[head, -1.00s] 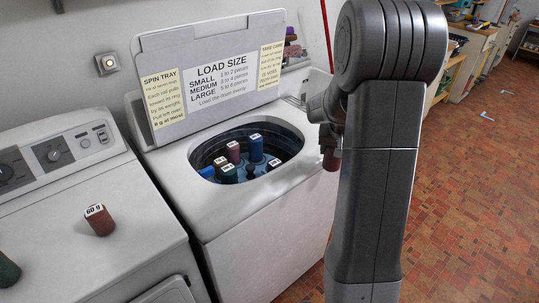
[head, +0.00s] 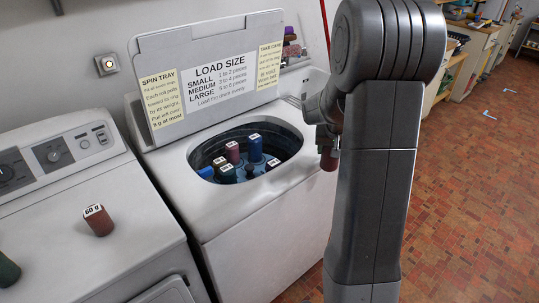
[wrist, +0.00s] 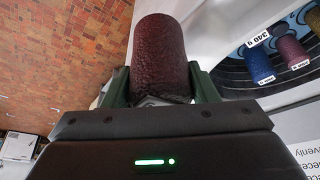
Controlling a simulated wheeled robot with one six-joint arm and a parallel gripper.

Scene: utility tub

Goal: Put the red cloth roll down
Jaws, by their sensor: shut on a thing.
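My gripper (wrist: 161,84) is shut on a dark red cloth roll (wrist: 160,48), which sits between the two green fingers in the wrist view. In the head view the held roll (head: 329,160) shows only as a small red end beside my arm, above the right side of the open washer; my arm hides most of the gripper. Another red roll (head: 99,222) with a white "60 g" label stands on the white machine top at the left, apart from my gripper.
The open washer tub (head: 288,137) holds several labelled rolls, among them a blue one (head: 255,149) and a dark red one (head: 233,153). A dark green roll (head: 6,271) lies at the left edge. The left machine's top (head: 60,205) has free room.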

